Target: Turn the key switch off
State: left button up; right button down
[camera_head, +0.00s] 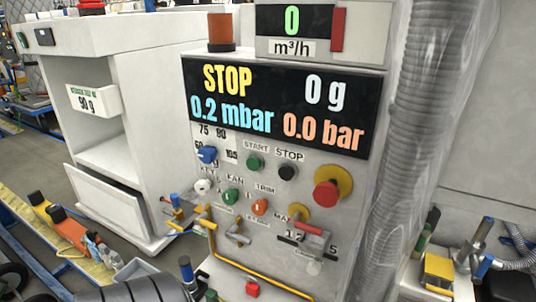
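The charging station's control panel (335,180) fills the middle of the head view. A small white-grey knob (203,187) sits at the panel's left edge, just under a label that reads KEY; it appears to be the key switch. It is too small to tell which way it is turned. A blue knob (207,154) is just above that label. The display (280,105) reads STOP, 0 g, 0.2 mbar and 0.0 bar. Neither of my grippers can be made out in this view.
Near the key switch are green buttons (254,162), a black button (287,172) and an orange button (260,207). A red emergency knob (326,194) is at the right. A yellow pipe (232,262) runs below. A grey corrugated hose (410,130) hangs right.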

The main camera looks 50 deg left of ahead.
aim_at(202, 186)
jog(key=u, duration=1.7)
